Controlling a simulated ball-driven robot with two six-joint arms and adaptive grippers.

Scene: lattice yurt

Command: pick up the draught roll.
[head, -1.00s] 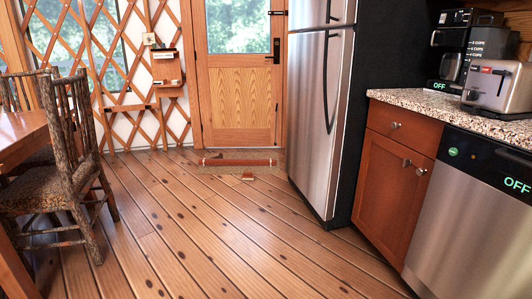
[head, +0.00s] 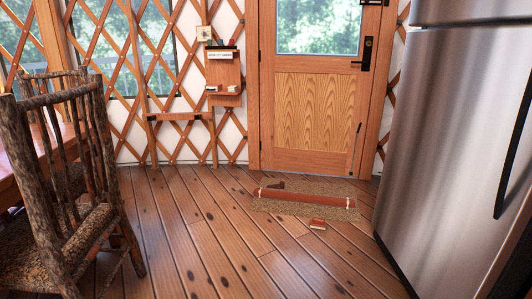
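The draught roll (head: 304,198) is a long reddish-brown cylinder with a pale band near each end. It lies on a tan doormat (head: 343,212) on the plank floor in front of the wooden door. It runs roughly across the view, its right end a little nearer to me. Neither of my grippers shows in the head view.
A small reddish block (head: 318,224) lies at the mat's near edge, and a small dark object (head: 276,185) lies behind the roll. A log chair (head: 75,190) stands at the left, a steel fridge (head: 450,150) at the right. The plank floor (head: 225,255) between them is clear.

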